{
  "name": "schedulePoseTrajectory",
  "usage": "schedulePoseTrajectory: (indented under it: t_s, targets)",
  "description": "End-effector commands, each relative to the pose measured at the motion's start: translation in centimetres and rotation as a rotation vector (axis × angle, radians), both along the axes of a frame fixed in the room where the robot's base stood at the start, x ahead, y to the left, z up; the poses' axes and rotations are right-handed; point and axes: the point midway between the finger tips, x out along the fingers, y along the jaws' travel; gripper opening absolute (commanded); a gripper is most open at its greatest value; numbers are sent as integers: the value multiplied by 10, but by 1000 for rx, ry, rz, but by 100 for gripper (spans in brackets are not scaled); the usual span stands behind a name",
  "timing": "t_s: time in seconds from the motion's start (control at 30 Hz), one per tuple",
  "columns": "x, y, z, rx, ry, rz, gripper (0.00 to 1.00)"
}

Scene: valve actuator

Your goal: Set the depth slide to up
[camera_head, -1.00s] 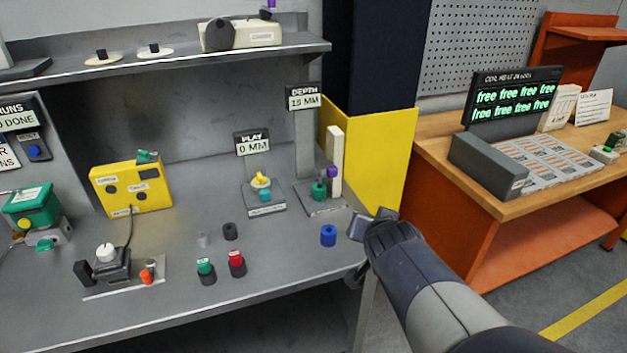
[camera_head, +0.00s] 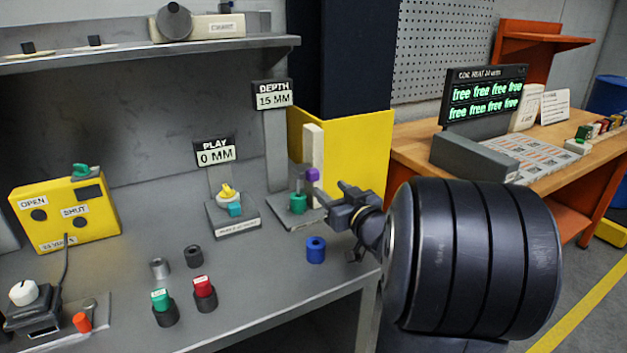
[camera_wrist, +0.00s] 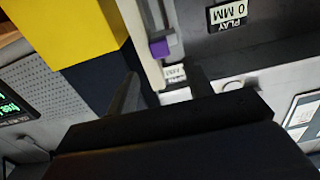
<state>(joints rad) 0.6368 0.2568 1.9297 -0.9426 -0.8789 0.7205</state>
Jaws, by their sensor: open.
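The depth fixture stands at the right end of the grey bench, with a pale upright post (camera_head: 314,150) and a purple knob (camera_head: 312,174) on its side. A green part (camera_head: 298,203) sits beside the post on the fixture base. The depth sign (camera_head: 273,95) above reads 15 MM. My gripper (camera_head: 330,196) is open and empty, just right of the post and slightly below the purple knob. In the wrist view the purple knob (camera_wrist: 160,48) shows upside down, ahead of and between my two fingers (camera_wrist: 160,92), apart from them.
The play fixture (camera_head: 234,215) with a yellow knob stands left of the depth fixture. Green and red capped pieces (camera_head: 204,293) stand farther left. A yellow panel (camera_head: 355,150) rises behind my gripper.

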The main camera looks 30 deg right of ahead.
Motion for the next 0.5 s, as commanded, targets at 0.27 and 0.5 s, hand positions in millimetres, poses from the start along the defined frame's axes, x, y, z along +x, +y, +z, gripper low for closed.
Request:
schedulePoseTrajectory:
  t_s: [0.27, 0.5]
  targets:
    - [54, 3, -1, 1, 2, 2, 49]
    - [78, 3, 0, 0, 1, -1, 49]
